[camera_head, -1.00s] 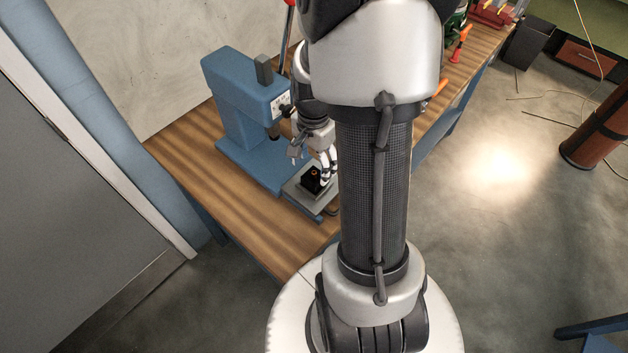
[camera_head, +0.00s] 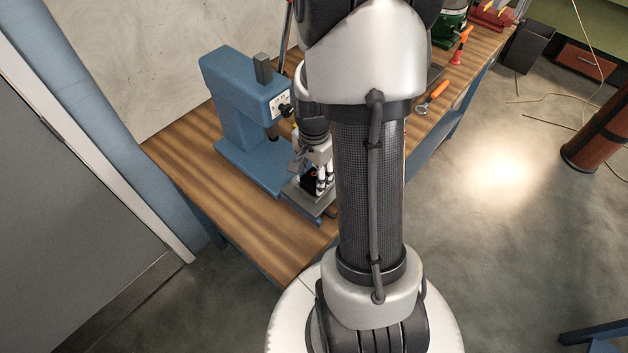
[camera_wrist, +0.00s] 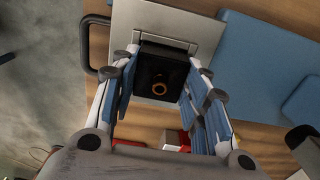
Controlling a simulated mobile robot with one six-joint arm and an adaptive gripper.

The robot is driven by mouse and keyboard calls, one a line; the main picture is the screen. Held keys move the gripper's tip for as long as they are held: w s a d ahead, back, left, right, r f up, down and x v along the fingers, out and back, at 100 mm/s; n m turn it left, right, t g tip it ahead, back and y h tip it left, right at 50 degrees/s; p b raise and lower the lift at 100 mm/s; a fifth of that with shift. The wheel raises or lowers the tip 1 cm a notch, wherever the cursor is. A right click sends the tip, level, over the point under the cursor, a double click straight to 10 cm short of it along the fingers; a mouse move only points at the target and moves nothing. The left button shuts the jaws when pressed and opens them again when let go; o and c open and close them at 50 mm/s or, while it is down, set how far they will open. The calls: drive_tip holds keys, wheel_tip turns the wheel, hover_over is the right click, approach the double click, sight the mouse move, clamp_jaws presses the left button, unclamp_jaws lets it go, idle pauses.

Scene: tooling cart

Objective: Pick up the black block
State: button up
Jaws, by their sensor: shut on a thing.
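In the head view my gripper (camera_head: 314,178) is over the grey metal plate (camera_head: 300,197) at the foot of the blue press, with the block (camera_head: 309,181) mostly hidden by the fingers. The plate (camera_wrist: 190,22) also shows behind the block in the wrist view. I cannot tell whether the block touches the plate.
The blue press (camera_head: 235,110) stands just left of my gripper, its head close to my wrist. The wooden bench (camera_head: 190,170) is bare at the front left. An orange-handled tool (camera_head: 438,90) and a green machine (camera_head: 449,25) are farther along the bench.

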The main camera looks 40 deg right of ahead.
drive_tip(key=c, duration=0.6)
drive_tip(key=shift+o, duration=0.2)
